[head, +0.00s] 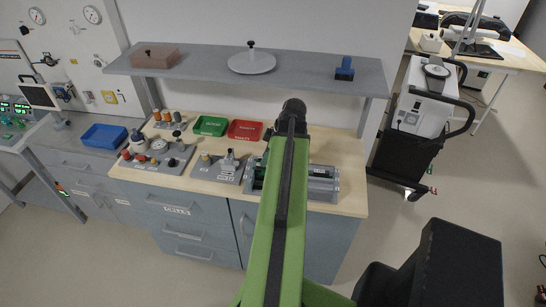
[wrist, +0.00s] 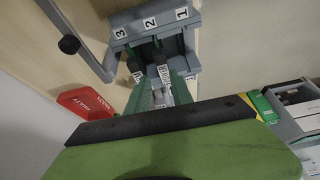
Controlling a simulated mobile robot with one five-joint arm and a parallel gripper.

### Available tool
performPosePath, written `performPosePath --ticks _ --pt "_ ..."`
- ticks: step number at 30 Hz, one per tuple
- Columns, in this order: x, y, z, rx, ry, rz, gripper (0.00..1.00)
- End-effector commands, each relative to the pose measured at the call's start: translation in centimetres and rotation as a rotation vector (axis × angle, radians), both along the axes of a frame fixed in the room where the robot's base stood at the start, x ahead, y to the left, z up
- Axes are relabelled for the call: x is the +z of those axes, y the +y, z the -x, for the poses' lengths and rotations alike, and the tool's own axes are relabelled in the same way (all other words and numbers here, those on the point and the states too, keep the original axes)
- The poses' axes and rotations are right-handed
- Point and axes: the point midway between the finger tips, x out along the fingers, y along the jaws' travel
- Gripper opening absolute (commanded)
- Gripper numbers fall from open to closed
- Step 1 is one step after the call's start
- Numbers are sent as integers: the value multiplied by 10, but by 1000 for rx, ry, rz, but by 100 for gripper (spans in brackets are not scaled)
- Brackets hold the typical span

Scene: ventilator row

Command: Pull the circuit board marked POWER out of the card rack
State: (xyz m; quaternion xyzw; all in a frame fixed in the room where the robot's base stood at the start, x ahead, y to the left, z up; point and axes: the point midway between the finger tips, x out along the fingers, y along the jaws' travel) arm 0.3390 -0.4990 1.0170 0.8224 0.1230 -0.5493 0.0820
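The grey card rack (wrist: 188,27) is in the upper middle of the wrist view, with slot labels 3, 2 and 1. It also shows in the head view (head: 322,184), partly hidden by my green arm. Dark-ended green boards stand in it. A white label (wrist: 164,76), seemingly reading POWER, is on the board near the picture's middle; another label beside it is too small to read. My gripper (wrist: 162,92) points at the rack, close to this board. Its fingertips are hard to make out, and I cannot tell whether it touches the board.
A red tray (head: 245,130) and a green tray (head: 210,126) lie left of the rack. Control panels (head: 218,168) and a blue bin (head: 104,136) stand further left. A shelf (head: 205,76) hangs above the bench. A cart (head: 420,110) stands right, beside free floor.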

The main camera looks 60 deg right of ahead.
Motion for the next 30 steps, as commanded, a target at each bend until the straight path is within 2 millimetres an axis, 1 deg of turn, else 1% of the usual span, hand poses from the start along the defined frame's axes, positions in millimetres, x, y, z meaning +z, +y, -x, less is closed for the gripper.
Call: performPosePath --ticks 1,3,6,10,18,24,25,29,30 --pt "-19 1 -4 1 0 0 27" --pt "-28 3 -8 2 1 1 27" --pt "-37 4 -14 4 1 2 27" --pt "-41 5 -17 1 0 3 27" --pt "-40 6 -17 2 1 1 27" --pt "-39 6 -17 2 1 1 1" --pt "-39 5 -17 1 0 2 0" --pt "-39 5 -17 1 -1 2 0" --pt "-39 5 -17 1 -1 2 15"
